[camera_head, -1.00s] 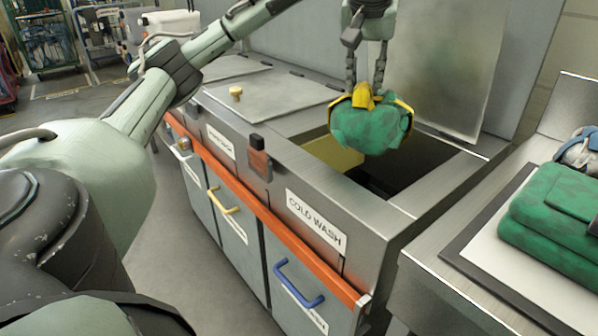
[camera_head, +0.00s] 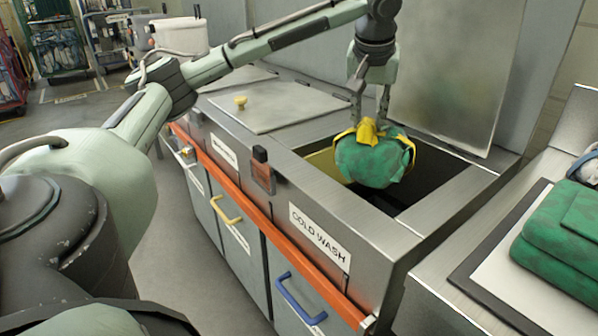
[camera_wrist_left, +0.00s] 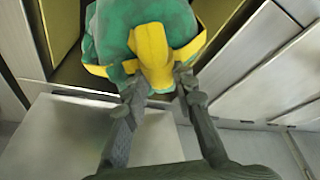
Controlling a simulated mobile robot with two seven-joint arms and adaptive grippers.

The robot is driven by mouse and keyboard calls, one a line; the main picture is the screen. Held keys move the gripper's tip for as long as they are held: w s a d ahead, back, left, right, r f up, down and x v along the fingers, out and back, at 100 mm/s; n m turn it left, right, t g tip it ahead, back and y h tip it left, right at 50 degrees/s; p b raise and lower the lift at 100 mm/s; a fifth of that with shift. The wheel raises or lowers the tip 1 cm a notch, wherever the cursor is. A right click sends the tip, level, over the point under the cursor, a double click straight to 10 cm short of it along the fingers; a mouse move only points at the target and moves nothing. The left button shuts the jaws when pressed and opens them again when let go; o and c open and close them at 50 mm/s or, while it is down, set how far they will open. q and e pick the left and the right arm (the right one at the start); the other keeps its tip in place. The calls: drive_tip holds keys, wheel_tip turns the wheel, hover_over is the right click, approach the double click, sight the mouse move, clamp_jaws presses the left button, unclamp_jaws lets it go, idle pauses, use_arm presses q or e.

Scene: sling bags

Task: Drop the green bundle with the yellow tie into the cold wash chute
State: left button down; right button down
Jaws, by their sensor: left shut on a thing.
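The green bundle with the yellow tie (camera_head: 368,163) hangs from my left gripper (camera_head: 369,118). The gripper is shut on the yellow tie at the top of the bundle. In the left wrist view the two fingers (camera_wrist_left: 160,92) pinch the yellow knot, and the green cloth (camera_wrist_left: 118,25) is beyond them. The bundle hangs over the open cold wash chute (camera_head: 440,205), whose front bears the COLD WASH label (camera_head: 320,236). Its lower part is near the level of the opening; I cannot tell exactly how deep. My right gripper is not in view.
A closed lid with a yellow knob (camera_head: 240,102) is left of the opening. A raised steel lid (camera_head: 445,85) stands behind it. Green folded cloth (camera_head: 560,240) lies on a pale tray at the right. An orange rail (camera_head: 250,210) runs along the front.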

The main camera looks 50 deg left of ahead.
use_arm(q)
drive_tip(key=c, duration=1.2)
unclamp_jaws()
drive_tip(key=shift+o, duration=0.2)
drive_tip(key=v, duration=1.2)
